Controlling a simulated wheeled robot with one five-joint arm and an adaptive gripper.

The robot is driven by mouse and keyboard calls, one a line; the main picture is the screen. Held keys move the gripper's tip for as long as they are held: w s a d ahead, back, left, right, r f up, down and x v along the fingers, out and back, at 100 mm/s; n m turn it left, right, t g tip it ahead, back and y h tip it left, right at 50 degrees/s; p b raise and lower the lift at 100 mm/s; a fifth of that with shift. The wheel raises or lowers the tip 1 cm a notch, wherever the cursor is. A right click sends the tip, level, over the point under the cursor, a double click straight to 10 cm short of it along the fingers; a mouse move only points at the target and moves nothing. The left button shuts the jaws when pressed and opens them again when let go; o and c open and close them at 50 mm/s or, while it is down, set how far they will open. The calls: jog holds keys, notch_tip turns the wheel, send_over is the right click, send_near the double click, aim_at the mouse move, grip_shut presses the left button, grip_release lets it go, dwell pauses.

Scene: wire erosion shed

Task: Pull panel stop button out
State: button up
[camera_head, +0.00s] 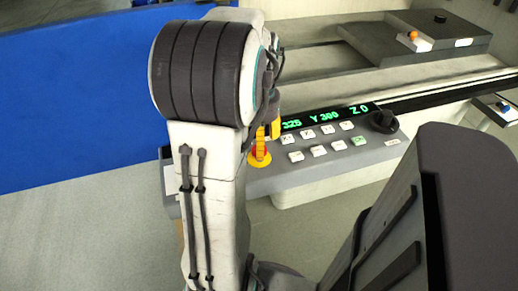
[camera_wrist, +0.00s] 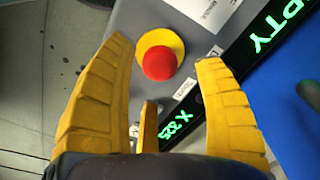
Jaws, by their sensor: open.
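The panel stop button (camera_wrist: 159,63) is a red mushroom head on a yellow disc, in the upper middle of the wrist view. In the head view the stop button (camera_head: 259,153) shows at the left end of the control panel, partly hidden by my arm. My gripper (camera_wrist: 165,53) is open, with one yellow finger on each side of the button in the wrist view and nothing between them touching it visibly. In the head view only a bit of my gripper (camera_head: 273,124) shows, just above the button. Whether the button is pushed in cannot be told.
The control panel (camera_head: 270,180) has a green readout (camera_head: 325,117), several white keys and a black knob (camera_head: 382,121) at right. A blue panel (camera_head: 70,100) stands at left. A grey machine block (camera_head: 415,35) with an orange button (camera_head: 413,36) lies behind.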

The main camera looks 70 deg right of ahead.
jog(key=shift+f, duration=1.25)
